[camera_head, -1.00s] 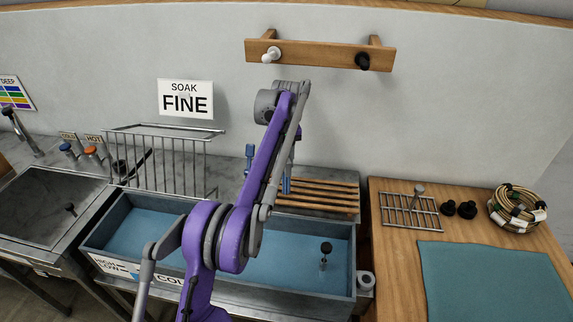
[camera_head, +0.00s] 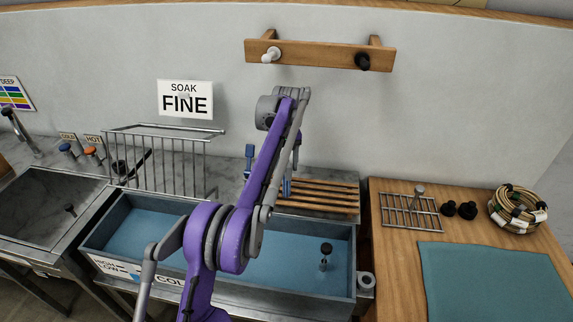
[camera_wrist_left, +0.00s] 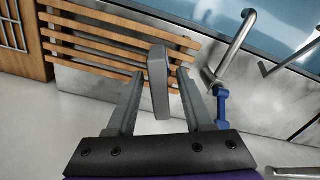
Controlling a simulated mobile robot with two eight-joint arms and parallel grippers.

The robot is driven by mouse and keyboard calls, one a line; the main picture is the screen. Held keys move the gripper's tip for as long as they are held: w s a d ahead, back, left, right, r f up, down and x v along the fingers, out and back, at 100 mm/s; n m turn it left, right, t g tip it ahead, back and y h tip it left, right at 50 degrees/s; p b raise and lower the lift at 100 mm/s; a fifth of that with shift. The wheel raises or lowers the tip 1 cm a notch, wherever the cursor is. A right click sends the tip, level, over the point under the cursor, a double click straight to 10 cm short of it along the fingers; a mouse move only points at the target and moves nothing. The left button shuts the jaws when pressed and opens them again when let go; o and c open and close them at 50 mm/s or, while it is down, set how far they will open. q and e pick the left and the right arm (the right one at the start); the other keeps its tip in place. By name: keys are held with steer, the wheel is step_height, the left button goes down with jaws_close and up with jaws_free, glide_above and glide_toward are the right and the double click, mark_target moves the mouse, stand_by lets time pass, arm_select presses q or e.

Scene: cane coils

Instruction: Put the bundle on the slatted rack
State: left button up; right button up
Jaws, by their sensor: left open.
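The bundle, a round coil of tan cane (camera_head: 517,208) with white and dark bands, lies on the wooden table at the far right of the head view. The slatted rack (camera_head: 318,196) is a set of wooden bars behind the blue basin, and it looks empty. It also shows at the upper left of the left wrist view (camera_wrist_left: 100,48). My left gripper (camera_wrist_left: 159,74) is open near the slatted rack, its two grey fingers apart. A grey block shows between them; I cannot tell what it is. In the head view my left arm hides the gripper and the rack's left end.
A blue basin (camera_head: 290,262) stands before the rack. A tap (camera_wrist_left: 235,45) and a blue fitting (camera_wrist_left: 222,105) are close to my gripper. A wire rack (camera_head: 410,212), black knobs (camera_head: 458,209) and a teal mat (camera_head: 490,285) are on the wooden table (camera_head: 395,250).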

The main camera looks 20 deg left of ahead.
arm_select(q)
step_height(320, 180, up, 8)
steer(key=p, duration=0.3)
steer(key=shift+w, duration=0.15)
steer(key=shift+s+d, duration=0.15)
steer(key=shift+s, duration=0.05)
steer(key=s+d+r+m+t, duration=0.15)
steer(key=s+d, duration=0.25)
steer(key=s, duration=0.4)
steer(key=s+d+r+m+t, duration=0.1)
steer(key=s+d+m+t, duration=0.1)
steer(key=s+d, duration=0.35)
steer(key=s+d+f+m+t, duration=0.1)
steer(key=s+f+m, duration=0.1)
steer(key=s+f, duration=0.4)
steer(key=s+d+f+m+t, duration=0.1)
steer(key=s+f, duration=0.5)
steer(key=s, duration=0.7)
steer(key=shift+s+d+f+m+t, duration=0.15)
steer(key=shift+s+d+m+t, duration=0.1)
steer(key=shift+s+m+t, duration=0.2)
arm_select(e)
steer(key=shift+t, duration=0.3)
steer(key=w+r, duration=0.2)
steer(key=r, duration=0.3)
steer(key=shift+w, duration=0.4)
arm_select(q)
steer(key=shift+a, duration=0.1)
